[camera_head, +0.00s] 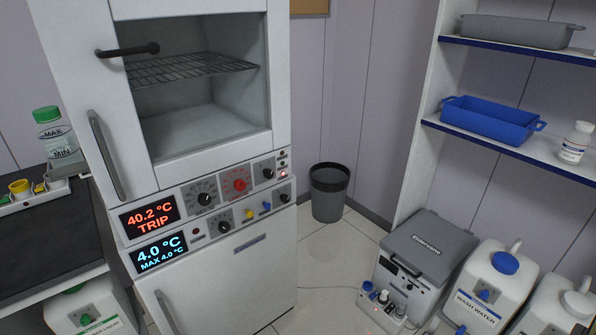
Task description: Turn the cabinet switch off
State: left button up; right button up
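A tall white cabinet (215,150) stands at centre left, with a dark see-through upper window and a wire shelf inside. Its upper control strip has a red display (149,217) reading 40.2 °C TRIP, a black dial (204,198), a red knob (240,185), a small black knob (268,173) and a small lit red lamp (283,174). The lower strip has a blue-white display (160,251) reading 4.0 °C, MAX 4.0 °C, a black dial (224,227) and a black knob (284,198). I cannot tell which knob is the switch or its setting. Neither gripper is in view.
A dark bench (45,240) with a green-capped bottle stands left of the cabinet. A grey bin (329,192) stands behind right. A grey-lidded box (428,250) and white canisters (482,285) stand at lower right, below shelves (500,150). Some floor between is clear.

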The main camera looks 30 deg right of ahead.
aim_at(268, 173)
jog(key=z, duration=0.55)
jog(key=i, duration=0.95)
jog(key=u, duration=0.15)
